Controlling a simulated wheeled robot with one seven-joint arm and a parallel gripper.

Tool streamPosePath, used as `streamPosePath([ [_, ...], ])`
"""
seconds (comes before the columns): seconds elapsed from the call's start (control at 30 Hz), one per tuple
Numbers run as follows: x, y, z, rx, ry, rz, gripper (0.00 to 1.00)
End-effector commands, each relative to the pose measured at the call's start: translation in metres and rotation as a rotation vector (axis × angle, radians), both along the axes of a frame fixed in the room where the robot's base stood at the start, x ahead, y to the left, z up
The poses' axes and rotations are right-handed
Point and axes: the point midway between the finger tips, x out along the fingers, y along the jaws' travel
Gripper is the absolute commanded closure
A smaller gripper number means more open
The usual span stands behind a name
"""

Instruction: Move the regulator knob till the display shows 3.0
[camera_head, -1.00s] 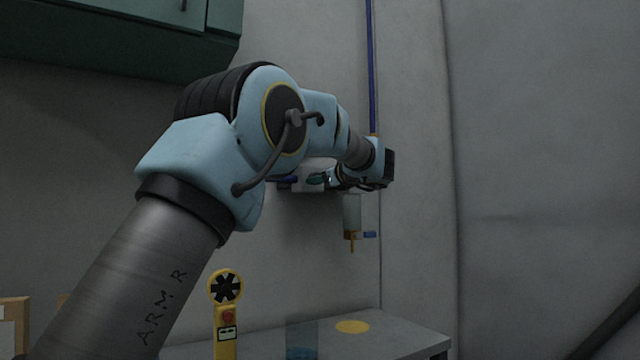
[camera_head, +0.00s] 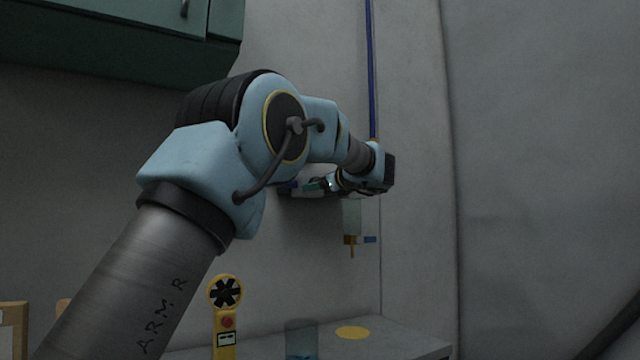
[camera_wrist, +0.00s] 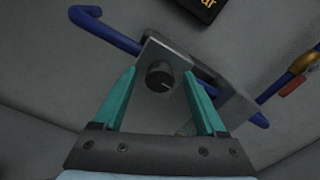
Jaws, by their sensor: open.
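The regulator knob (camera_wrist: 160,77) is a round black dial with a pale mark, set on a grey metal block (camera_wrist: 172,58) in the wrist view. My gripper (camera_wrist: 159,73) has teal fingers spread apart, one on each side of the knob, with gaps visible between them and it. I cannot tell how far the fingertips are from the block. The display (camera_wrist: 208,6) is a black panel cut by the top edge; only the orange letters "ar" show, and no number is readable. In the head view my gripper (camera_head: 318,185) is at the wall, and the knob is hidden.
Blue pipes (camera_wrist: 108,32) run on both sides of the block, one with a brass and red fitting (camera_wrist: 300,65). In the head view, a clear cylinder with a brass valve (camera_head: 352,240) hangs below my gripper.

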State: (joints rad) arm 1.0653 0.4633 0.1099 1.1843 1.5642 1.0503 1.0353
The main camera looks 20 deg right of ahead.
Motion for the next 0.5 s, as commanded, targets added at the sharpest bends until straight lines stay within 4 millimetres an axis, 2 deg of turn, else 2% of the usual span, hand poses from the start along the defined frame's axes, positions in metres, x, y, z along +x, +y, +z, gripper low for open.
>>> streamPosePath([
  [0.13, -0.005, -0.001, 0.000, -0.001, 0.000, -0.002, 0.26],
  [0.23, -0.018, -0.002, -0.001, -0.001, 0.000, -0.003, 0.26],
  [0.5, -0.071, -0.007, -0.001, 0.000, 0.000, -0.004, 0.26],
])
